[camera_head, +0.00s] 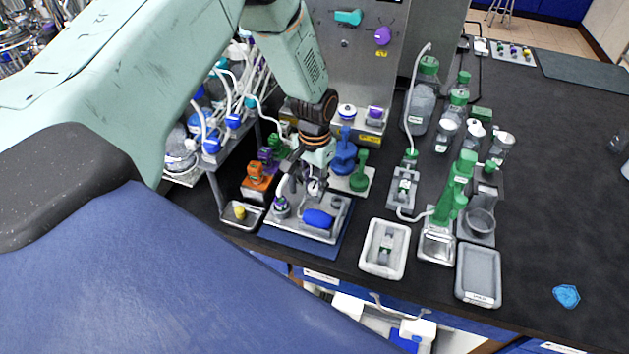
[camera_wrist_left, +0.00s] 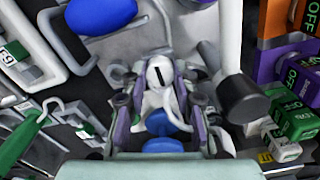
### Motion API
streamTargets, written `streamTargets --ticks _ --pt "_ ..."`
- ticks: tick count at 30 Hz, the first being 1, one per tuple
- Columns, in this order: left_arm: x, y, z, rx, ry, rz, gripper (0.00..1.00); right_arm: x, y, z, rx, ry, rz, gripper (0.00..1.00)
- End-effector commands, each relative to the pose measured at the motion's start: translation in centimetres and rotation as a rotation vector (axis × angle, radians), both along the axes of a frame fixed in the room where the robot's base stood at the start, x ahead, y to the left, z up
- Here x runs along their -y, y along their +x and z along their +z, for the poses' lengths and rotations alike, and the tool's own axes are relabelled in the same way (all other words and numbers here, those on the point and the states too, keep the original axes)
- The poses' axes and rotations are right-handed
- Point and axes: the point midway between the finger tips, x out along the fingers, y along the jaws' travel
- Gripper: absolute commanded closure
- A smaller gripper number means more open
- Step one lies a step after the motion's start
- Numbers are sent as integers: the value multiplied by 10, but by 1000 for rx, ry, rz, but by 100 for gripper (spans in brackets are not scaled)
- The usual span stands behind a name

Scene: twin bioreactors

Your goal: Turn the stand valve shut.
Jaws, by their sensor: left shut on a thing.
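My left gripper (camera_head: 313,183) reaches down over a grey stand tray (camera_head: 290,228) on the bench. In the left wrist view its two fingers (camera_wrist_left: 160,98) close from both sides on a small white valve knob (camera_wrist_left: 159,72) with a black mark on top. I take this knob to be the stand valve. Blue parts (camera_wrist_left: 162,124) show below the knob, between the fingers. The fingers hide much of the valve body, and I cannot tell how far it is turned. My right gripper is not in view.
A blue oval (camera_head: 318,217) lies close by on the tray. Orange (camera_head: 256,181) and purple blocks stand left of it, blue (camera_head: 343,157) and green (camera_head: 359,178) upright parts right. A white tray (camera_head: 403,265), bottles and tubing stand further right. The bench's far right is mostly clear.

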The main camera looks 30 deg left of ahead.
Motion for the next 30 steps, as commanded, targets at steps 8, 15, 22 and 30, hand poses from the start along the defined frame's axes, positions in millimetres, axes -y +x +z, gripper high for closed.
streamTargets --ticks 8,15,22,30 --pt "0 0 0 1 1 -1 49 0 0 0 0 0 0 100" --pt "0 0 0 0 0 0 48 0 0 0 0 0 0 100" --pt "0 1 16 3 -1 1 48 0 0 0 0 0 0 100" --pt "0 1 71 5 0 0 48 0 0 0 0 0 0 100"
